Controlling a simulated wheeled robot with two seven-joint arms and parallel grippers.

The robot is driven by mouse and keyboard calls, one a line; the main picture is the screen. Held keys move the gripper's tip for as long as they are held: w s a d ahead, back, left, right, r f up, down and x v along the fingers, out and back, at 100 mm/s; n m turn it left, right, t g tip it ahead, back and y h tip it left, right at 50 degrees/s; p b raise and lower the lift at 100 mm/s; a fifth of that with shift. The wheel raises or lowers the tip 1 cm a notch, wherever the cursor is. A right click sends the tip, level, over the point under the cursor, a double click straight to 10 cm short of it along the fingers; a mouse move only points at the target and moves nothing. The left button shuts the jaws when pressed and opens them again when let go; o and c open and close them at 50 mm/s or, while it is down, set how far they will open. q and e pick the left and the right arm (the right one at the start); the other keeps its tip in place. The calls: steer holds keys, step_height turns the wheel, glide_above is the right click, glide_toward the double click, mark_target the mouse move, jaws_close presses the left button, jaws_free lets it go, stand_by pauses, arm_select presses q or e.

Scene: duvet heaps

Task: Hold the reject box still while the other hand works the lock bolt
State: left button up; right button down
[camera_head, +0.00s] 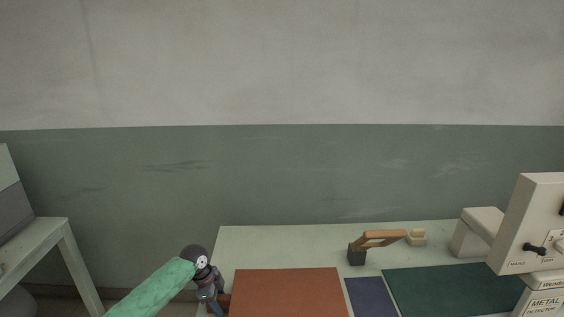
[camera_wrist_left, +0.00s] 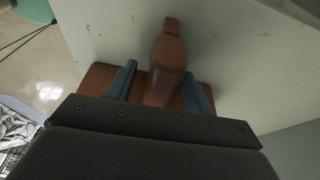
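My left gripper (camera_head: 213,293), on the arm with the green sleeve, is at the left edge of the table. A flat-topped red-brown box or panel (camera_head: 285,290) lies just to its right; I cannot tell surely whether it is the reject box. In the left wrist view, the two blue-grey fingers of the left gripper (camera_wrist_left: 160,90) stand apart. A red-brown bar (camera_wrist_left: 167,55) lies between them, with a visible gap on the left side. More red-brown surface (camera_wrist_left: 97,77) shows behind the fingers. I cannot make out a lock bolt. My right gripper is not in view.
A metal detector unit (camera_head: 535,225) stands at the right. Another table (camera_head: 45,235) is at far left.

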arm_select(q)
steer(key=shift+o, duration=1.2)
steer(key=shift+r, duration=0.1)
steer(key=shift+r+p, duration=2.95)
steer(key=shift+r, duration=1)
steer(key=shift+f, duration=0.15)
